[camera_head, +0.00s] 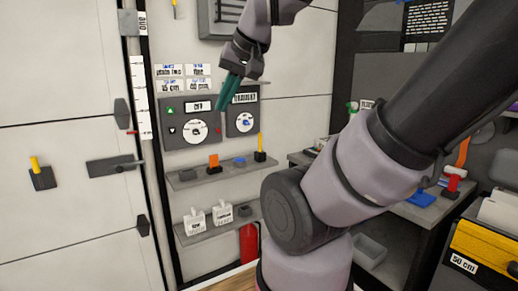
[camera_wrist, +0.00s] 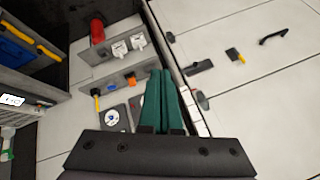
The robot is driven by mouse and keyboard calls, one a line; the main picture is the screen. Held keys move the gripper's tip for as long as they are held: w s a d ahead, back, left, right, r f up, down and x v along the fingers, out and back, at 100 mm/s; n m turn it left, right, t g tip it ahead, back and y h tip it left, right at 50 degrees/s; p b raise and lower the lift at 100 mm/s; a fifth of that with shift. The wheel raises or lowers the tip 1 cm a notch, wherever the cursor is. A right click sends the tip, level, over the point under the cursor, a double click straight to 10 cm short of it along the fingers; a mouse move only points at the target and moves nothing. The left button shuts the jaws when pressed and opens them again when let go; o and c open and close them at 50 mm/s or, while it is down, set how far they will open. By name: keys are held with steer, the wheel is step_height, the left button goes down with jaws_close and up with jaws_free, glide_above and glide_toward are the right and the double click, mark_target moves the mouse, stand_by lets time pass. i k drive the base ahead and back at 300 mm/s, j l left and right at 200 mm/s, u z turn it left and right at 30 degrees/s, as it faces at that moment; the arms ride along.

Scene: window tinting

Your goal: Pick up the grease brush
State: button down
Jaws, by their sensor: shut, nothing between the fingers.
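My gripper (camera_head: 223,102) has teal fingers and hangs in the air in front of the wall panel, above the upper shelf. In the wrist view its fingers (camera_wrist: 162,76) are closed together with nothing between them. A small yellow-handled tool with a dark base (camera_head: 260,147) stands at the right end of the upper shelf; it also shows in the wrist view (camera_wrist: 97,103). Another yellow-handled tool (camera_head: 37,168) is on the white wall at the left, and in the wrist view (camera_wrist: 236,55). I cannot tell which, if either, is the grease brush.
The upper shelf (camera_head: 190,182) also holds an orange block (camera_head: 214,161) and a blue item (camera_head: 239,161). White bottles (camera_head: 222,213) stand on the lower shelf. A red cylinder (camera_head: 249,243) is below. A workbench (camera_head: 413,212) with tools is at the right, partly hidden by my arm.

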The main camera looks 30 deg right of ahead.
mark_target(260, 135)
steer(key=i+z, duration=0.4)
steer(key=i+j+z, duration=0.15)
steer(key=i+z, duration=0.2)
steer(key=i, duration=0.2)
steer(key=i+j+z, duration=0.25)
steer(key=i+z, duration=0.15)
steer(key=i, duration=0.05)
